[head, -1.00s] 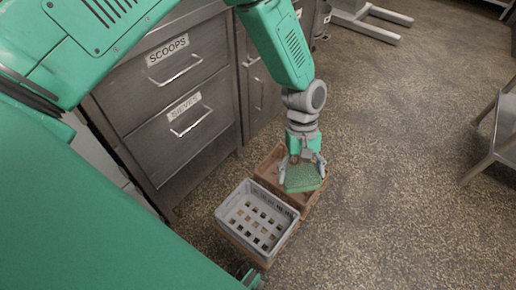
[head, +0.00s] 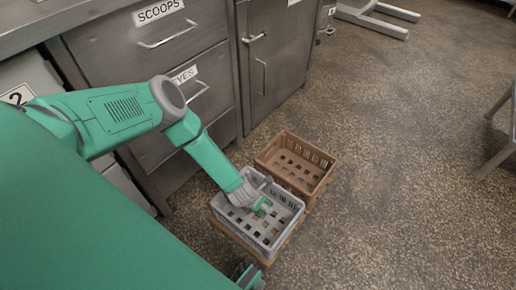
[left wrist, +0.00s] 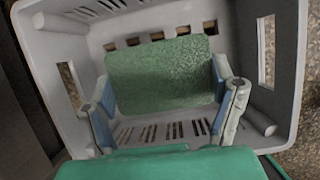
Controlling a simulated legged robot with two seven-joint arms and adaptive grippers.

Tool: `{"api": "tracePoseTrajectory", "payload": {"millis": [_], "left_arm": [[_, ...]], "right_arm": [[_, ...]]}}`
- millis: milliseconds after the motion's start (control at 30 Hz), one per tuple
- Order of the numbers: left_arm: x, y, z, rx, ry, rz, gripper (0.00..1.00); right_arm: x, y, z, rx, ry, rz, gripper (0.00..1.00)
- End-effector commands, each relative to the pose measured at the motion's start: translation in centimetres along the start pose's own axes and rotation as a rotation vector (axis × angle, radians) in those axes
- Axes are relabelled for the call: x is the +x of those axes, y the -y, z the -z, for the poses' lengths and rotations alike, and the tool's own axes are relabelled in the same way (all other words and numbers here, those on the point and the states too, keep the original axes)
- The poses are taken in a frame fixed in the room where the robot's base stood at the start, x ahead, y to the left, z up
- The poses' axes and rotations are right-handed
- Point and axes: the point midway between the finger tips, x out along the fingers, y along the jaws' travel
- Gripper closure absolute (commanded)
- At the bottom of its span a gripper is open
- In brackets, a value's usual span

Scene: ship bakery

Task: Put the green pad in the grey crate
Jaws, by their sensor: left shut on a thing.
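The grey crate (head: 233,228) is an open slotted box low down near the drawers. My left gripper (head: 262,208) reaches down into it in the head view. In the left wrist view, the left gripper (left wrist: 163,95) is shut on the green pad (left wrist: 160,72), with one finger at each side edge. The pad is a flat, rough-textured rectangle, framed by the walls of the grey crate (left wrist: 48,50). In the head view the pad is mostly hidden by the gripper. I cannot tell whether it touches the crate floor.
A brown crate (head: 325,176) stands right beside the grey one, behind and to the right, and looks empty. Steel drawers (head: 150,75) and a cabinet door (head: 275,60) stand behind. The speckled floor (head: 400,200) to the right is clear.

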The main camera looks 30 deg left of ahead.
Motion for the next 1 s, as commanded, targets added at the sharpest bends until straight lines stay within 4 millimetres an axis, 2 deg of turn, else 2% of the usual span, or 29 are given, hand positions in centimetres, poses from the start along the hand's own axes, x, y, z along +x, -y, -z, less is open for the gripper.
{"api": "tracePoseTrajectory", "payload": {"millis": [200, 300, 467, 700, 733, 767, 900, 933, 967, 1000], "left_arm": [[4.3, -0.2, 2.1, -0.010, -0.001, -0.002, 0.49], [5.5, -0.2, 2.5, -0.010, -0.001, 0.000, 0.49], [6.3, -0.2, 2.9, -0.009, -0.001, 0.000, 0.49], [9.3, -0.1, 4.0, -0.008, -0.001, -0.001, 0.49], [9.3, -0.1, 4.1, -0.008, -0.001, -0.001, 0.49], [9.3, -0.1, 4.0, -0.009, -0.001, 0.000, 0.53], [9.2, -0.1, 4.0, -0.009, -0.002, 0.001, 0.53], [9.2, -0.1, 4.0, -0.009, -0.002, 0.002, 0.11], [9.2, -0.1, 4.0, -0.009, -0.002, 0.002, 0.01], [9.2, -0.1, 4.0, -0.008, -0.002, 0.002, 0.00]], "right_arm": [[2.5, 0.0, -0.1, 0.000, 0.000, 0.000, 0.67], [3.1, 0.0, -0.2, 0.000, 0.001, 0.000, 0.67], [3.6, 0.0, -0.2, 0.000, 0.000, 0.000, 0.67], [5.4, 0.1, -0.3, 0.000, 0.001, 0.000, 0.67], [5.4, 0.1, -0.3, 0.000, 0.001, 0.000, 0.67], [5.4, 0.1, -0.3, 0.000, 0.001, 0.000, 0.67], [5.2, 0.0, -0.3, 0.000, 0.000, 0.000, 0.67], [5.2, 0.0, -0.3, 0.000, 0.000, 0.000, 0.67], [5.2, 0.0, -0.3, 0.000, 0.000, 0.000, 0.67], [5.2, 0.0, -0.3, 0.000, 0.000, 0.000, 0.67]]}}
